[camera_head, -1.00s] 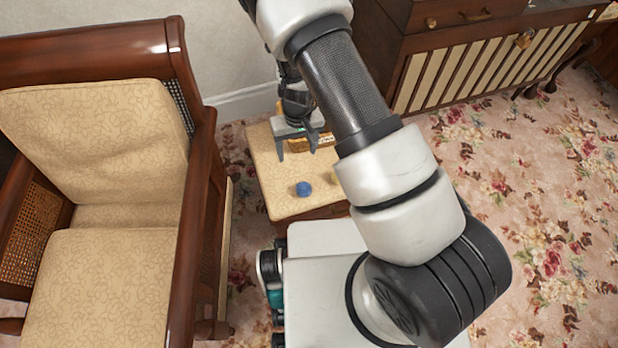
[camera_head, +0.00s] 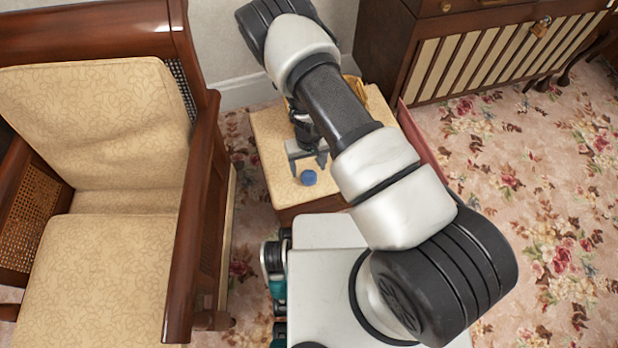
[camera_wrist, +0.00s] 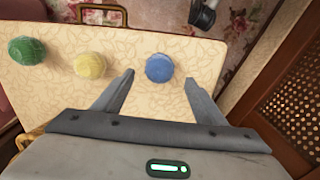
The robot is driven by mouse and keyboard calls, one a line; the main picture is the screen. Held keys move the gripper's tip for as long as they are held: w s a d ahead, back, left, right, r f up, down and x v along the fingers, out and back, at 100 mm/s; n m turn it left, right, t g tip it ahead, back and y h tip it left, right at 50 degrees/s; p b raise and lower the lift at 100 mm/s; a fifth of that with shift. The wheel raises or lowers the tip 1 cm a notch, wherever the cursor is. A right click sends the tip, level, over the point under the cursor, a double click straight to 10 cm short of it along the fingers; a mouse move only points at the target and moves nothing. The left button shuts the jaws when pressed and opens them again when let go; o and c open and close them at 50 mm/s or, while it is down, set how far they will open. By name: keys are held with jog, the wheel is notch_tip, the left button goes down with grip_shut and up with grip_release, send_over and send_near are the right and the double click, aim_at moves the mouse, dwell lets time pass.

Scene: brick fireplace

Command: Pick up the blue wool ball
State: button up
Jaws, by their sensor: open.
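The blue wool ball (camera_head: 308,177) sits on a small cream-patterned table or stool top (camera_head: 268,130). In the wrist view the blue wool ball (camera_wrist: 159,68) lies ahead of and between the two spread fingers. My gripper (camera_head: 308,168) is open and empty, just above and behind the ball in the head view; it also shows in the wrist view (camera_wrist: 159,82). I cannot tell whether the fingers have reached the ball's height.
A yellow ball (camera_wrist: 90,65) and a green ball (camera_wrist: 27,51) sit left of the blue one in the wrist view. An armchair (camera_head: 190,200) stands close at left. A wooden cabinet (camera_head: 480,60) stands behind at right. Flowered carpet (camera_head: 540,200) is clear at right.

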aim_at(309, 174)
notch_tip(309, 174, down, 5)
jog(key=shift+s+d+r+b, duration=0.1)
jog(key=shift+b, duration=0.6)
